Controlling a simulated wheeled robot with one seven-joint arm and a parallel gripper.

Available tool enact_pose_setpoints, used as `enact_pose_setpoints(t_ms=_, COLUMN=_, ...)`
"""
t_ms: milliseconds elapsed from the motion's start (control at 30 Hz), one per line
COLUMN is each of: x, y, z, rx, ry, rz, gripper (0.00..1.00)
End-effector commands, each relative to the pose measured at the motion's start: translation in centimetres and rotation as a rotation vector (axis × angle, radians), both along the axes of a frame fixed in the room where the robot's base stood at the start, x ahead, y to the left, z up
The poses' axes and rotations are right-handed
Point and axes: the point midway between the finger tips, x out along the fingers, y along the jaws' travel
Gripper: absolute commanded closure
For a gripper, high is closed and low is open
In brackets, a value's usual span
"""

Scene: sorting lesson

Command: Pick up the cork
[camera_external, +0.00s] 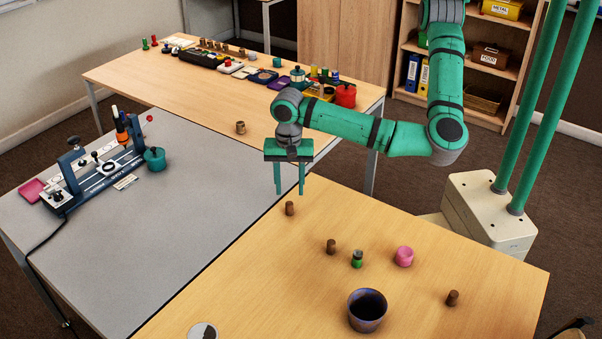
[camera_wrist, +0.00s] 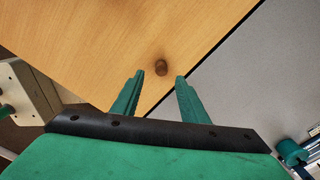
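A small brown cork (camera_external: 289,208) stands upright near the far left edge of the front wooden table. My gripper (camera_external: 290,188) points down above it, open and empty, with its green fingers apart. In the wrist view the cork (camera_wrist: 161,67) shows just ahead of the gap between the fingertips of my gripper (camera_wrist: 159,77). The fingers do not appear to touch it. Two similar brown pieces, one near the middle (camera_external: 331,246) and one at the right (camera_external: 452,298), stand on the same table.
A green jar (camera_external: 357,259), a pink round object (camera_external: 404,256) and a dark bowl (camera_external: 367,325) stand on the front table. The grey table (camera_external: 200,200) adjoins it at left, holding a key-cutting-like device (camera_external: 100,165). Bare wood surrounds the cork.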

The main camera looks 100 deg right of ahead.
Motion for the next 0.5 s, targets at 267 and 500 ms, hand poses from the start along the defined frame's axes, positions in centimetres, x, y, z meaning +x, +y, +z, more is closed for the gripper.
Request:
enact_pose_setpoints(t_ms=267, x=0.1, y=0.0, z=-2.8, rx=-0.001, ry=0.0, rz=0.0, gripper=0.6)
enact_pose_setpoints(t_ms=500, x=0.2, y=0.0, z=-6.1, rx=-0.001, ry=0.0, rz=0.001, gripper=0.6)
